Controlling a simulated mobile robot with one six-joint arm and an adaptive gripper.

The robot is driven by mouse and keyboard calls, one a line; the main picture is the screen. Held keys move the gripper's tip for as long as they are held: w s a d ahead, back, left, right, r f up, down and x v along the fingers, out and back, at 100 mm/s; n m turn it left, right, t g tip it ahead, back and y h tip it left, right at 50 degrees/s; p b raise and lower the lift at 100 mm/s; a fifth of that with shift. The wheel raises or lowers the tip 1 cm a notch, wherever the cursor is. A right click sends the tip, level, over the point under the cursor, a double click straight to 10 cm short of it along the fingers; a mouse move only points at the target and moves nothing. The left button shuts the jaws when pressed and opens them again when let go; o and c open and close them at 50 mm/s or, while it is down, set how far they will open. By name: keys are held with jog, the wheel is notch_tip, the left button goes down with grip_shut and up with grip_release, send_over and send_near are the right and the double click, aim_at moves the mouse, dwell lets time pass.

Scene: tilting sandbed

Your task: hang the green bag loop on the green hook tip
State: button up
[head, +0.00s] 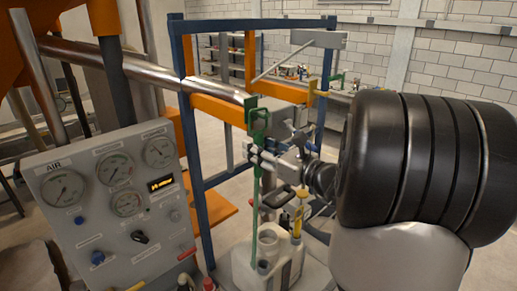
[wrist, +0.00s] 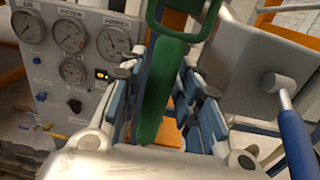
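The green bag loop (head: 259,118) is a stiff rectangular ring above my gripper (head: 254,151) in the head view, with a thin green strip running down below. In the wrist view the loop (wrist: 182,34) is cut by the top edge, and its green body lies between my blue-padded fingers (wrist: 168,75). The fingers appear shut on that green body. A green upright piece (head: 251,103) stands at the end of the silver bar, touching or just behind the loop; it may be the hook tip. Whether the loop is around it, I cannot tell.
The silver bar (head: 150,67) slopes in from the upper left. A gauge panel (head: 110,190) stands at left, before a blue and orange frame (head: 208,195). Below my gripper are a white jug (head: 270,243) and a yellow-handled item (head: 298,218). A grey plate (wrist: 245,70) is at right.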

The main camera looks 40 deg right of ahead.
jog(key=shift+o, duration=1)
